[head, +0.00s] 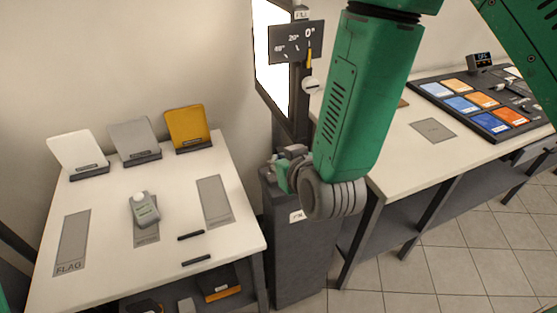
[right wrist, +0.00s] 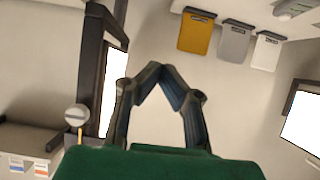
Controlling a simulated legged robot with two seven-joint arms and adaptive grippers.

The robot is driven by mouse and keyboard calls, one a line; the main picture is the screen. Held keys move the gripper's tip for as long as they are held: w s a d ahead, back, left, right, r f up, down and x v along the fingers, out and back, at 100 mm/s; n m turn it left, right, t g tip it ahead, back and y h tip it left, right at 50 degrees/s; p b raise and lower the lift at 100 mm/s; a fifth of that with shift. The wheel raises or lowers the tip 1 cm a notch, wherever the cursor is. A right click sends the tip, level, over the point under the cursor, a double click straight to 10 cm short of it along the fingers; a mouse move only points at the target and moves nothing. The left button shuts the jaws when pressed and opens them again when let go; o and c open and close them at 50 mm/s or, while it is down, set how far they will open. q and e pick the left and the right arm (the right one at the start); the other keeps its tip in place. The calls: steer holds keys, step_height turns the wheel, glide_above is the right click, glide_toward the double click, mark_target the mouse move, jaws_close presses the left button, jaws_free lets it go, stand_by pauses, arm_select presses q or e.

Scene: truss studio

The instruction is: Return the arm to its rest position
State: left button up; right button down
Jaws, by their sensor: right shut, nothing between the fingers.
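My right arm (head: 367,95) is green and hangs in from the upper right of the head view, in front of the pedestal. My right gripper (head: 280,172) is partly hidden behind its wrist and points away to the left, over the dark grey pedestal (head: 297,250). In the right wrist view my right gripper (right wrist: 156,70) is shut, its fingertips together and nothing between them. Only a sliver of green shows at the lower left edge of the head view; my left gripper is not in view.
A framed lit panel (head: 273,55) with an angle sign (head: 290,42) and round white knob (head: 310,84) stands close behind the right gripper. The right table (head: 400,145) carries a colour-swatch tray (head: 440,104).

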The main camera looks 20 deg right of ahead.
steer(key=shift+w+a, duration=0.1)
steer(key=shift+a, duration=0.1)
steer(key=s+d+f+g+b, duration=0.2)
steer(key=s+f+b, duration=0.15)
steer(key=f, duration=0.45)
steer(key=s+d+f+g+b, duration=0.2)
steer(key=s+f, duration=0.3)
steer(key=f, duration=0.2)
steer(key=s+d+f+g+b, duration=0.2)
steer(key=s+f, duration=0.2)
steer(key=f, duration=0.4)
steer(key=s+d+f+g+b, duration=0.2)
steer(key=s+f+g+b, duration=0.1)
steer(key=s+f, duration=0.3)
steer(key=s+d+f+g+b, duration=0.2)
steer(key=s+f, duration=0.4)
steer(key=s, duration=0.4)
steer(key=shift+s+d+f+g+b, duration=0.2)
steer(key=shift+d+f+g+b, duration=0.2)
steer(key=shift+d+b, duration=0.05)
